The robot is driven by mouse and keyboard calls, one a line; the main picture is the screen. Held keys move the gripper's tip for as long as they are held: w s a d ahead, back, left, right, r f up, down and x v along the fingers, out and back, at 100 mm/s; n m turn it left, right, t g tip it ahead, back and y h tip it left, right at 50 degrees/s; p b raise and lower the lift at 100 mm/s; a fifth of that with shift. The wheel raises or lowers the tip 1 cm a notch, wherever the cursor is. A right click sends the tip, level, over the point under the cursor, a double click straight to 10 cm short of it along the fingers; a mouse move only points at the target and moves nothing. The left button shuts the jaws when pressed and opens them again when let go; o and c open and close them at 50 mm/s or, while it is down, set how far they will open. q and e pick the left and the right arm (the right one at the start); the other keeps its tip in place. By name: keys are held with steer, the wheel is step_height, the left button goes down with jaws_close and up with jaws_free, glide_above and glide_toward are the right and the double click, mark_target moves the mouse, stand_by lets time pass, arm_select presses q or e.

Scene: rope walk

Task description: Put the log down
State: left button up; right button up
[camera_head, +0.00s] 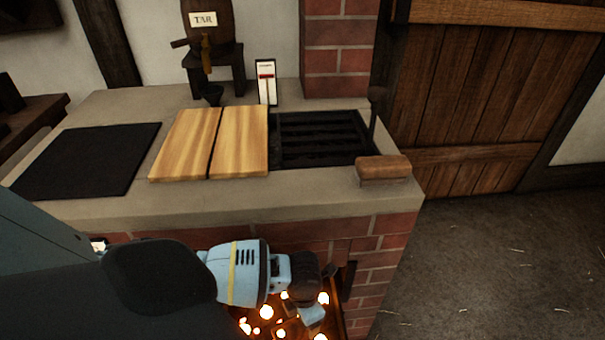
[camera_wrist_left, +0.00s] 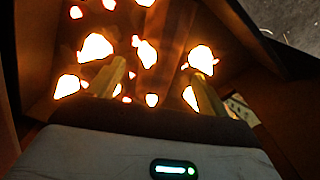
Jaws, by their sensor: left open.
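My left gripper (camera_head: 309,300) reaches into the firebox opening under the counter, low in the head view. In the left wrist view my left gripper (camera_wrist_left: 158,72) has its two fingers spread apart, above glowing embers (camera_wrist_left: 146,54). A dim brown streak shows among the embers beyond the fingers; I cannot tell whether it is the log. A dark brown shape sits against the gripper in the head view, and I cannot tell what it is. No log shows clearly as held. My right gripper is not in view.
The brick firebox (camera_head: 370,262) has walls close around the gripper. On the counter (camera_head: 120,210) above are a black plate (camera_head: 88,160), two wooden boards (camera_head: 240,145), a dark grate (camera_head: 320,135) and a wooden block (camera_head: 383,168). The floor (camera_head: 490,260) at right is open.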

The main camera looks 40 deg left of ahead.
arm_select(q)
step_height(320, 180, up, 7)
steer(key=p, duration=0.1)
stand_by(0.7)
